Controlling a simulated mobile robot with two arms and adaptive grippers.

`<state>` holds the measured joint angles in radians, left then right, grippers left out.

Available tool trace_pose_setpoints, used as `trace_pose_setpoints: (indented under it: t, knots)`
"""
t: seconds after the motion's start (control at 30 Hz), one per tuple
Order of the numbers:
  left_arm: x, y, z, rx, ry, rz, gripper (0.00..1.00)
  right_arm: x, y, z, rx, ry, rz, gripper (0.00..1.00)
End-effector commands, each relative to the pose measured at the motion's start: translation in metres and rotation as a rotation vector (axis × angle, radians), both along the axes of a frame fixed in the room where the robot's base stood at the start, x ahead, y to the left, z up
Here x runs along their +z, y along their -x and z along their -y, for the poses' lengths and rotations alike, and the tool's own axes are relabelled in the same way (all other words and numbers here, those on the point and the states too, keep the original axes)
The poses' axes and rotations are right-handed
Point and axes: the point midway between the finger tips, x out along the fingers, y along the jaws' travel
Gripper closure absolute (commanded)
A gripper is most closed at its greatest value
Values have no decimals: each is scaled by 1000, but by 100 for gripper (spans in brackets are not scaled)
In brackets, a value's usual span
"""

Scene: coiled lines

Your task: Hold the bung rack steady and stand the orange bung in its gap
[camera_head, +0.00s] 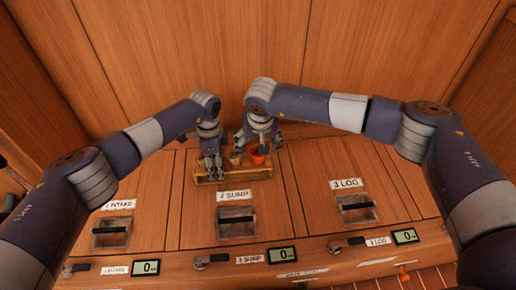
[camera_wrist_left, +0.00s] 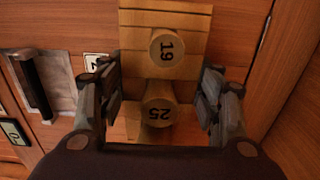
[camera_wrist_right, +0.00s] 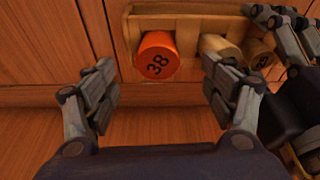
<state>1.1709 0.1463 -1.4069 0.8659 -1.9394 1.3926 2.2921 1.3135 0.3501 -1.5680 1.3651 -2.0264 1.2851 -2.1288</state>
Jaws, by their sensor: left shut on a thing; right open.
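The wooden bung rack (camera_head: 235,179) lies on the counter and also shows in the left wrist view (camera_wrist_left: 190,20). The orange bung (camera_wrist_right: 157,57), marked 38, appears to stand in the rack's end gap, its numbered top facing the right wrist camera. It also shows at the rack's right end in the head view (camera_head: 258,159). My left gripper (camera_wrist_left: 158,95) is shut on the rack, its fingers along both sides near the pale bung 25 (camera_wrist_left: 158,108). My right gripper (camera_wrist_right: 165,92) is open and empty, behind the orange bung; its fingers are apart from it.
A pale bung 19 (camera_wrist_left: 165,48) stands in the rack beside bung 25. Handled hatches labelled sump (camera_head: 237,222) and log (camera_head: 356,208) lie in front. A wooden wall (camera_head: 230,50) rises behind. My two grippers are close together at the rack.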

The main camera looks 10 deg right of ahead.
Motion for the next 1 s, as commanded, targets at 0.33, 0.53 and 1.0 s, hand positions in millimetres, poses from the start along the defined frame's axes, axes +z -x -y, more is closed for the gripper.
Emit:
trace_pose_setpoints:
  t: [0.33, 0.53, 1.0]
  knots:
    - [-1, 0, 1, -1, 1, -1, 71, 25, -1, 1, -2, 2, 2, 22]
    - [-1, 0, 1, -1, 1, -1, 71, 38, -1, 1, -2, 2, 2, 22]
    - [-1, 0, 0, -1, 1, -1, 36, 41, 0, 2, -2, 3, 0, 22]
